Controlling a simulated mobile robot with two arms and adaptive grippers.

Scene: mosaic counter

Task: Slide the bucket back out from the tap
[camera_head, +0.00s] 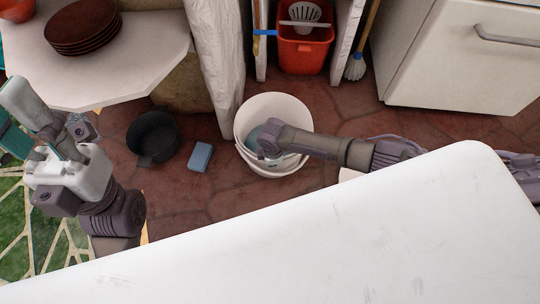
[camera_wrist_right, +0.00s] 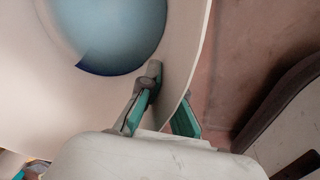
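The white bucket (camera_head: 243,124) stands on the floor beyond the white counter. Something round and blue (camera_wrist_right: 115,30) shows inside it in the right wrist view. My right arm reaches over the bucket from the right, and its gripper is low at the bucket's side, hidden in the head view. In the right wrist view, my right gripper (camera_wrist_right: 168,95) straddles the bucket wall, one finger inside and one outside. Whether both pads press on the wall is unclear. My left gripper (camera_head: 35,115) is raised at the left, away from the bucket, holding nothing visible. I see no tap.
A blue block (camera_head: 200,157) and a dark pot (camera_head: 153,135) lie left of the bucket. A red bin (camera_head: 303,52) and a brush (camera_head: 356,66) are behind it. A white cabinet (camera_head: 455,60) stands back right. The white counter (camera_head: 330,240) fills the foreground.

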